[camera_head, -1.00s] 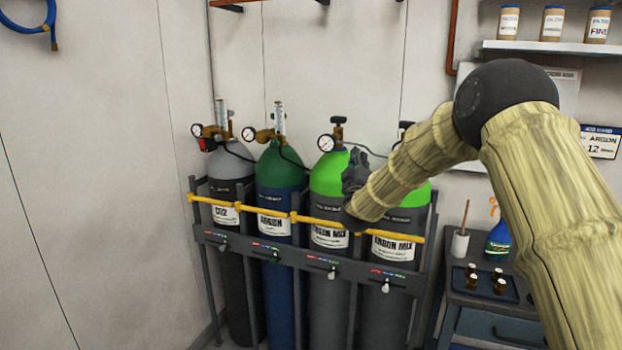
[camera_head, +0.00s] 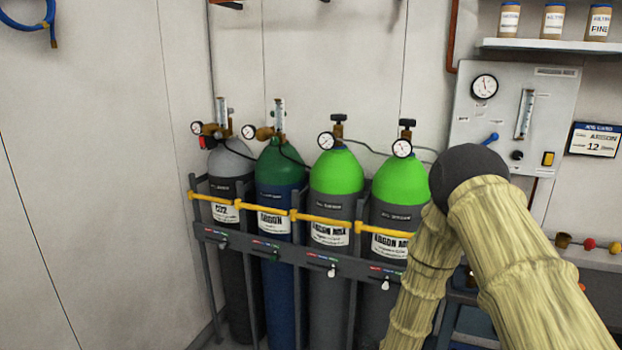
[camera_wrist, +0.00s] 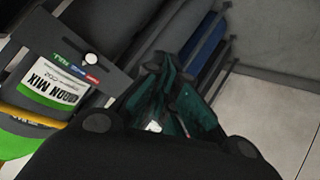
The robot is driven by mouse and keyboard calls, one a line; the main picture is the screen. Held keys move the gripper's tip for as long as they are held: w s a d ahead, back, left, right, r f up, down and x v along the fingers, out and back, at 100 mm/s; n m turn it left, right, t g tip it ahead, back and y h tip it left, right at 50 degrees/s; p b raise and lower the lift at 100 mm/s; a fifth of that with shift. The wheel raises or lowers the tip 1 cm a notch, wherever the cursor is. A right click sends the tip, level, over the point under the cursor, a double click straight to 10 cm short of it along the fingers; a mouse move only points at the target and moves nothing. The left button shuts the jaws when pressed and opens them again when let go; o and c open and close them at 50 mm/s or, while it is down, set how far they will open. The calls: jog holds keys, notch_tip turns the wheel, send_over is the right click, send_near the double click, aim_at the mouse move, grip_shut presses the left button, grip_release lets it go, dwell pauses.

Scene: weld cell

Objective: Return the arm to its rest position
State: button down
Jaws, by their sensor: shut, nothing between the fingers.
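My arm in its tan ribbed sleeve (camera_head: 520,255) is folded at the right of the head view, with its dark elbow joint (camera_head: 466,170) up and the forearm hanging down past the bottom edge. My gripper is out of sight in the head view. In the wrist view my gripper (camera_wrist: 168,75) shows beyond the black wrist housing (camera_wrist: 150,155), with dark teal fingers shut and empty. It is beside the lower part of the cylinder rack; I cannot tell the exact gap.
A gauge panel (camera_head: 515,115) hangs behind my elbow. A bench (camera_head: 590,258) is at the right. Open floor (camera_wrist: 285,115) shows in the wrist view.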

jog(key=s+d+f+m+g, duration=0.1)
jog(key=s+f+g, duration=0.2)
jog(key=s+f, duration=0.55)
jog(key=s+d+f+m+g, duration=0.2)
jog(key=s+f, duration=0.1)
jog(key=s, duration=1.1)
jog(key=s+d+f+m+g, duration=0.1)
jog(key=s+g, duration=0.2)
jog(key=s, duration=0.9)
jog(key=s+d+f+m+g, duration=0.1)
jog(key=s+m+g, duration=0.1)
jog(key=s, duration=1)
jog(key=shift+s+d+g, duration=0.15)
jog(key=shift+s+g, duration=0.05)
jog(key=shift+g, duration=0.4)
